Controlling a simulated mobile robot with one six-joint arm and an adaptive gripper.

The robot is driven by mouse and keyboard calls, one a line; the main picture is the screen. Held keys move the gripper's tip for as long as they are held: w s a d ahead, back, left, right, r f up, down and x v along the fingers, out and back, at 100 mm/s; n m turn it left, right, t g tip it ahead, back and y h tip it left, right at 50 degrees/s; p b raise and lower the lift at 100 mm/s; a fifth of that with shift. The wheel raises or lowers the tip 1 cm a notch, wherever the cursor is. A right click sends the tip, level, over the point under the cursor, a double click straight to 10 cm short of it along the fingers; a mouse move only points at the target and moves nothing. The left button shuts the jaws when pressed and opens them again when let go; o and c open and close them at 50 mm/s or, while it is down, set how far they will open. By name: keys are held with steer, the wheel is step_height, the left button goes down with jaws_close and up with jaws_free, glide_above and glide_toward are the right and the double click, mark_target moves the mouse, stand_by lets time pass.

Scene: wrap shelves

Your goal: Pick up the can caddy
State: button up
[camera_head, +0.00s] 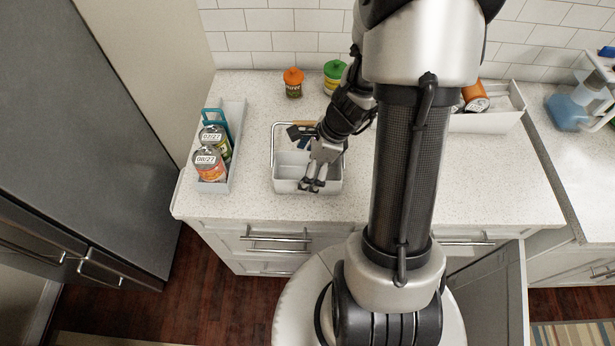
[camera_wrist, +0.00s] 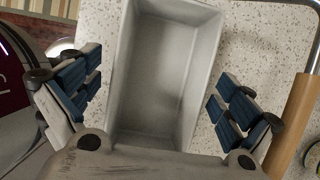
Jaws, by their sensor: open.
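The can caddy (camera_head: 288,186) is a light grey open box with a thin metal handle and a wooden grip, standing on the counter left of my arm. It looks empty. In the wrist view the caddy (camera_wrist: 165,65) lies between my spread fingers, and the wooden grip (camera_wrist: 292,125) shows at the right edge. My gripper (camera_head: 314,186) is over the caddy's front right part, pointing down. In the wrist view my gripper (camera_wrist: 155,98) is open, with blue-padded fingers on either side of the box. Whether the fingers touch it, I cannot tell. My arm hides part of the caddy's right side.
A long grey tray (camera_head: 234,120) with cans and a teal-handled item stands to the left. An orange-lidded jar (camera_head: 293,83) and a green-lidded jar (camera_head: 334,77) stand behind. A white bin (camera_head: 500,121) is right of my arm. Counter between tray and caddy is clear.

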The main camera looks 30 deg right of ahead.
steer(key=shift+f, duration=0.15)
steer(key=shift+c, duration=0.4)
steer(key=c, duration=1.3)
